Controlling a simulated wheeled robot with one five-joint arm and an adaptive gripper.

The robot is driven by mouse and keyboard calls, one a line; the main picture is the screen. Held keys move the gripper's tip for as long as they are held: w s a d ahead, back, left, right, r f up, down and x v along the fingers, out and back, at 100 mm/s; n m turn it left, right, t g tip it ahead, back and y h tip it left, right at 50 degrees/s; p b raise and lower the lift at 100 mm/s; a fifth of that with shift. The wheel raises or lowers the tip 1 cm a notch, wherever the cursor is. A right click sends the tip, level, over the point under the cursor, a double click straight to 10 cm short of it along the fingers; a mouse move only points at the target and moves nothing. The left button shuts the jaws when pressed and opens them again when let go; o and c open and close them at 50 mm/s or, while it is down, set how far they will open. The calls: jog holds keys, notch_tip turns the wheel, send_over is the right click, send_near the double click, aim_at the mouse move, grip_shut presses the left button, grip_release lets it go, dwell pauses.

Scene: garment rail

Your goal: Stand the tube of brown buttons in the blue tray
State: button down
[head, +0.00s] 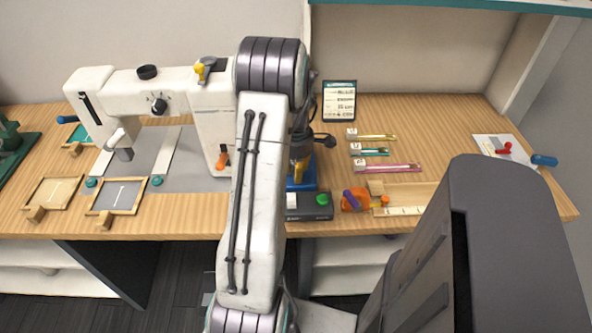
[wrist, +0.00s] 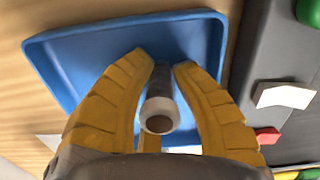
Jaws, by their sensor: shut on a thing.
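My gripper (wrist: 161,66) has yellow fingers, and they are shut on a clear tube with a brown end (wrist: 158,113). The tube's end faces the wrist camera, and its far part lies in shadow between the fingertips. The blue tray (wrist: 85,65) is right behind the fingertips in the wrist view. I cannot tell whether the tube's far end touches the tray floor. In the head view my gripper (head: 299,171) is over the blue tray (head: 301,187), partly hidden by my arm, and the tube cannot be made out there.
A dark box with a green button (head: 321,200) stands in front of the tray. A sewing machine (head: 140,90) is at left. A sign (head: 339,101), several small coloured items and an orange holder (head: 355,202) are at right. Bare wood (head: 440,125) shows at the back right.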

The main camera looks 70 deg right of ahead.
jog(key=c, duration=1.1)
grip_release()
jog(key=shift+f, duration=0.1)
notch_tip(320, 180, up, 12)
jog(key=shift+a+r+p, duration=0.1)
jog(key=shift+r+p, duration=0.05)
jog(key=shift+p, duration=0.2)
